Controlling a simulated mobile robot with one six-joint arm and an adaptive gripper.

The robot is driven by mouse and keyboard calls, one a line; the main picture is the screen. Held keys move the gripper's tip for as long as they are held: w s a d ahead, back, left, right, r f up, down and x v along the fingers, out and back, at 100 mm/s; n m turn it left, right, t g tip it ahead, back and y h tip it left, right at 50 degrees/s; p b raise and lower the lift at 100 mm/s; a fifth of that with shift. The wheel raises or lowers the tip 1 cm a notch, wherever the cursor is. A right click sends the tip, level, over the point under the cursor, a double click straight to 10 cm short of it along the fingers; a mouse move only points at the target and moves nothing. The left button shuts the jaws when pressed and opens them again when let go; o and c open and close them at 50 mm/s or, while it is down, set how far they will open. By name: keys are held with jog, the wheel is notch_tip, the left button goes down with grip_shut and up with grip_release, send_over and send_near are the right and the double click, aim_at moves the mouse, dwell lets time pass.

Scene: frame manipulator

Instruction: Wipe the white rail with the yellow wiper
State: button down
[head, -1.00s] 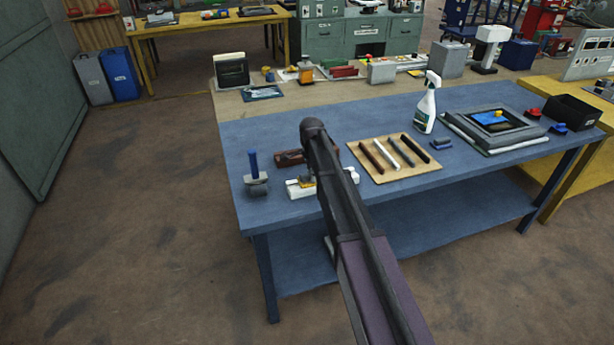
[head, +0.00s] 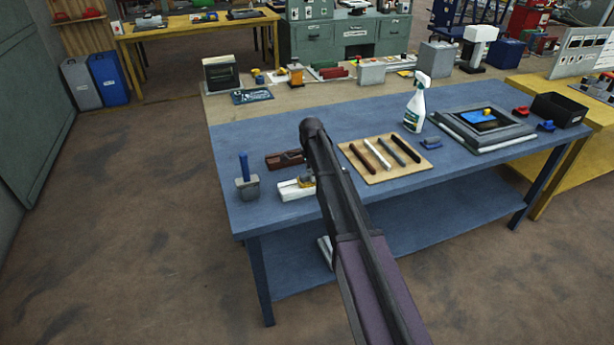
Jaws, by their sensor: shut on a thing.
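The white rail (head: 292,191) lies on the blue table near its front left part. Its right part is hidden behind my arm. The yellow wiper (head: 304,181) shows as a small yellow patch over the rail, at the left edge of my arm. My gripper (head: 310,176) is mostly hidden behind my arm link; it is shut on the wiper at the rail. Whether the wiper touches the rail is too small to tell.
A brown wooden block (head: 285,160) lies just behind the rail. A grey block with a blue handle (head: 246,180) stands to its left. A tan board (head: 365,177) with several sticks, a spray bottle (head: 416,104) and a grey frame (head: 452,124) lie to the right.

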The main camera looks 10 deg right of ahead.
jog(key=shift+w+d, duration=0.2)
jog(key=shift+d, duration=0.6)
jog(key=shift+d, duration=0.1)
jog(key=shift+w+d, duration=0.2)
jog(key=shift+d, duration=0.6)
jog(key=shift+w+d, duration=0.15)
jog(key=shift+d, duration=0.65)
jog(key=shift+d, duration=0.1)
jog(key=shift+w+d, duration=0.25)
jog(key=shift+d, duration=0.55)
jog(key=shift+w+d, duration=0.25)
jog(key=shift+d, duration=0.5)
jog(key=shift+w+d+f, duration=0.1)
jog(key=shift+w+d, duration=0.05)
jog(key=shift+d, duration=0.7)
jog(key=shift+w+d, duration=0.15)
jog(key=shift+d, duration=0.7)
jog(key=shift+w, duration=0.1)
jog(key=shift+a, duration=0.1)
